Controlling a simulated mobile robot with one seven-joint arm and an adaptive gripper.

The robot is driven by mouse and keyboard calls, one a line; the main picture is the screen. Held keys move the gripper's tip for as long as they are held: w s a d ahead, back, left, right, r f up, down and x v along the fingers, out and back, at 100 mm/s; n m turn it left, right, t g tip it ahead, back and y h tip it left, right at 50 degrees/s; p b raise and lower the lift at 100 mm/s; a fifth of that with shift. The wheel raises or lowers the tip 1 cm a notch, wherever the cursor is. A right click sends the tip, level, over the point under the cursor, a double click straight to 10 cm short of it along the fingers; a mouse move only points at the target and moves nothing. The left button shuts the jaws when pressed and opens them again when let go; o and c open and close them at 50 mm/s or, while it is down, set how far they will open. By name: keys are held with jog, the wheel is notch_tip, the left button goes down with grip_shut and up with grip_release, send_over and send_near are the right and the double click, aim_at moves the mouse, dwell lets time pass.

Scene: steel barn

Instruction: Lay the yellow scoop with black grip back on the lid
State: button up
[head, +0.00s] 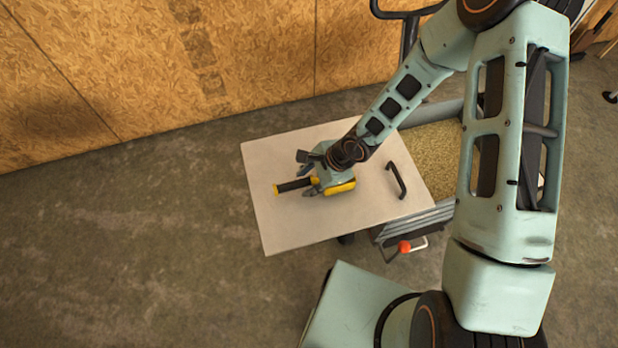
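The yellow scoop with black grip (295,185) is at the pale lid (280,225), its grip pointing left. Its yellow scoop part (341,188) shows to the right, partly hidden under my gripper. My gripper (309,181) is over the left-middle part of the lid, with its fingers around or right beside the scoop near the inner end of the grip. I cannot tell whether the fingers press on it. I also cannot tell whether the scoop rests on the lid or hangs just above it.
The lid has a black handle (397,180) on its right side. It lies over part of a grey bin (432,218) with grain-like contents (437,150) showing behind. A red knob (404,247) is at the bin's front. A wooden wall stands behind; concrete floor at left is clear.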

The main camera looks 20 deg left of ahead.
jog(key=p+v, duration=0.5)
jog(key=v, duration=0.7)
jog(key=shift+r, duration=0.15)
